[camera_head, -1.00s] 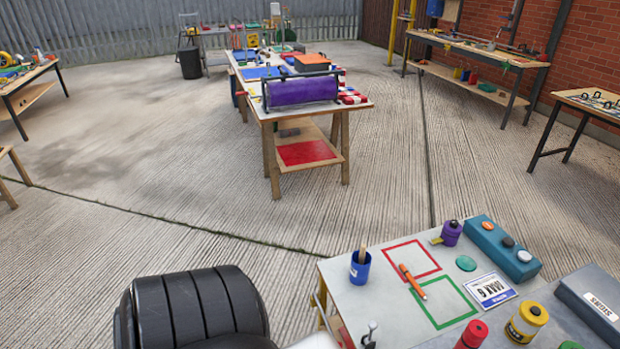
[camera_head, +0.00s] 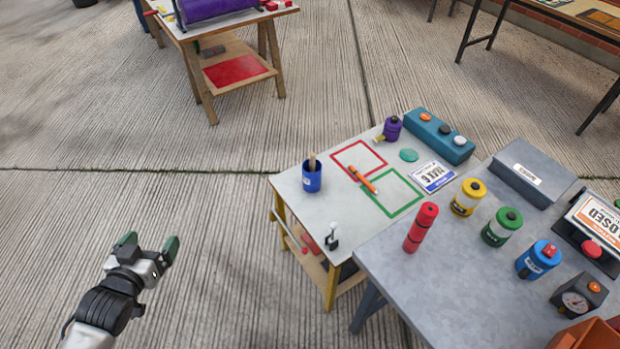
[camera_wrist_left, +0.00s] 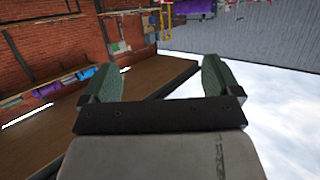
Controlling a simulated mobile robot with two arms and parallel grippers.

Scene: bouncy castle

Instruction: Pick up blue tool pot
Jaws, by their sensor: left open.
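The blue tool pot (camera_head: 312,178) stands upright near the left edge of the small white-topped table (camera_head: 290,205). A wooden handle (camera_head: 312,160) sticks up out of it. My left gripper (camera_head: 150,248) is open and empty, over the concrete floor to the left of the table and well apart from the pot. In the left wrist view my open left gripper (camera_wrist_left: 160,82) has nothing between its fingers, and the pot does not show there. My right gripper is not in view.
An orange marker (camera_head: 363,180) lies between red and green outlined squares. A small lever (camera_head: 332,238) stands at the table's front. A grey table (camera_head: 440,285) with a red cylinder (camera_head: 421,227) and several coloured canisters adjoins at right. The floor at left is clear.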

